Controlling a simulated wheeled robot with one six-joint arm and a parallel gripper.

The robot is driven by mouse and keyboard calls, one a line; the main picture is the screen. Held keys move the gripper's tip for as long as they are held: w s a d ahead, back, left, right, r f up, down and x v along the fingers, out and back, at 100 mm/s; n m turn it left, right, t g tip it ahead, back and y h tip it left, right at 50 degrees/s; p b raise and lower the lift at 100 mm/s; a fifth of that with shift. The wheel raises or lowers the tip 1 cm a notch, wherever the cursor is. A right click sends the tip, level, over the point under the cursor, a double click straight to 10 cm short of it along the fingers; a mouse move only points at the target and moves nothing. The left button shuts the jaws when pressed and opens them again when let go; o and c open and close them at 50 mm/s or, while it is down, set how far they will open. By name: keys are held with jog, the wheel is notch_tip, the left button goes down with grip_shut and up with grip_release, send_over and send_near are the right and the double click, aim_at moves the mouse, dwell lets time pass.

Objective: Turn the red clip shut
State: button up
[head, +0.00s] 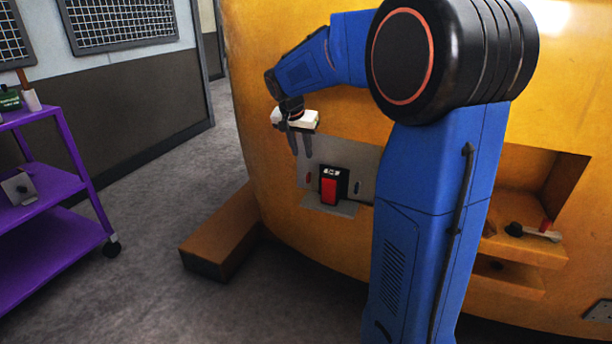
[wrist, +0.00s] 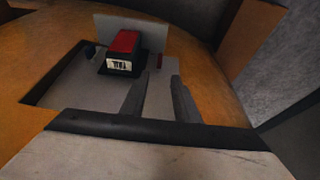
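A bright red block (head: 329,188) sits on a black housing with a white-marked label, on a grey plate in a recess of the yellow casting. It also shows in the wrist view as a red block (wrist: 125,41) on the black housing. A small dark red piece (head: 307,178) stands to its left on the plate. I cannot tell for sure which red part is the clip. My gripper (head: 300,150) hangs above and left of the housing, fingers down. In the wrist view its two fingers (wrist: 158,80) are apart with nothing between them.
The yellow casting (head: 275,175) fills the middle and right. A brown block (head: 222,232) lies on the floor at its foot. A purple cart (head: 45,190) stands at far left. A second recess (head: 535,205) at right holds a small tool. Grey floor between is free.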

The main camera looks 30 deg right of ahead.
aim_at(308, 175)
jog(key=x, duration=1.3)
jog(key=shift+f, duration=0.1)
grip_shut()
